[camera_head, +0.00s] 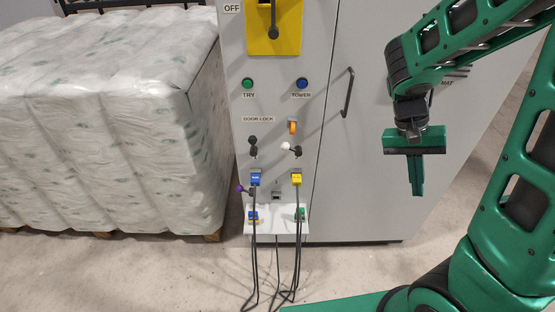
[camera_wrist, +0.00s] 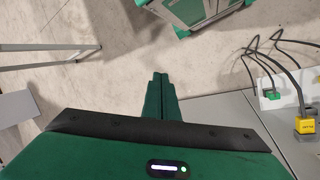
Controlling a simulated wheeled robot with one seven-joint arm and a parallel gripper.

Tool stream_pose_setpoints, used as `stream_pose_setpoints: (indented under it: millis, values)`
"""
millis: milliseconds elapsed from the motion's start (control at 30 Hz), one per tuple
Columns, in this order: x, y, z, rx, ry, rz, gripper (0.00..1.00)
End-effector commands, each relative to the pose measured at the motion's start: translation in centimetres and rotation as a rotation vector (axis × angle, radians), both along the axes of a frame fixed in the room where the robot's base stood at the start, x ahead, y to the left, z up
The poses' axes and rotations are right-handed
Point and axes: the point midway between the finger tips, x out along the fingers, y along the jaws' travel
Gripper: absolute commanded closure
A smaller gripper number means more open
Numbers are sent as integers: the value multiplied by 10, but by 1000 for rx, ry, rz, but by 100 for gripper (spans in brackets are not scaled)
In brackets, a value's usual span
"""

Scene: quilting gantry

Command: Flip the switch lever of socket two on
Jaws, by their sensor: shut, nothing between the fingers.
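The grey cabinet (camera_head: 315,160) carries a panel of small levers and plugs. One lever has a black knob (camera_head: 253,141), above the blue plug (camera_head: 255,178). A lever with a white knob (camera_head: 286,146) points left, above the yellow plug (camera_head: 296,179). A lever with a purple knob (camera_head: 240,188) points left, beside a small dark socket (camera_head: 276,195). I cannot read which one is socket two. My gripper (camera_head: 417,192) is shut and empty, pointing down, well right of the levers. Its closed fingers show in the wrist view (camera_wrist: 160,76); the yellow plug (camera_wrist: 305,126) is to their right.
An orange part (camera_head: 292,127) sits above the white-knobbed lever. Black cables (camera_head: 277,265) hang from the plugs to the floor. A door handle (camera_head: 347,93) stands out between the levers and my gripper. Wrapped bales (camera_head: 110,120) on pallets stand at left.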

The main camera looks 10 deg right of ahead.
Motion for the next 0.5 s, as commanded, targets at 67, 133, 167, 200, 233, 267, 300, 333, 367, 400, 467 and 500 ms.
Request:
stream_pose_setpoints:
  millis: [67,133,167,200,233,267,300,333,367,400,467,500]
  values:
    - [16,9,-13,-72,27,17,100]
    - [28,15,-23,-138,41,24,100]
    - [34,18,-27,-167,43,28,100]
    - [41,23,-33,-208,47,36,100]
    - [46,26,-37,-238,47,42,100]
    - [51,30,-41,-269,46,49,100]
    - [58,34,-46,-310,45,57,100]
    - [63,38,-50,-342,43,65,100]
    - [68,43,-54,-375,36,73,100]
    - [74,48,-59,-416,29,85,100]
    - [84,57,-66,-481,12,105,100]
    - [89,64,-71,-526,0,118,100]
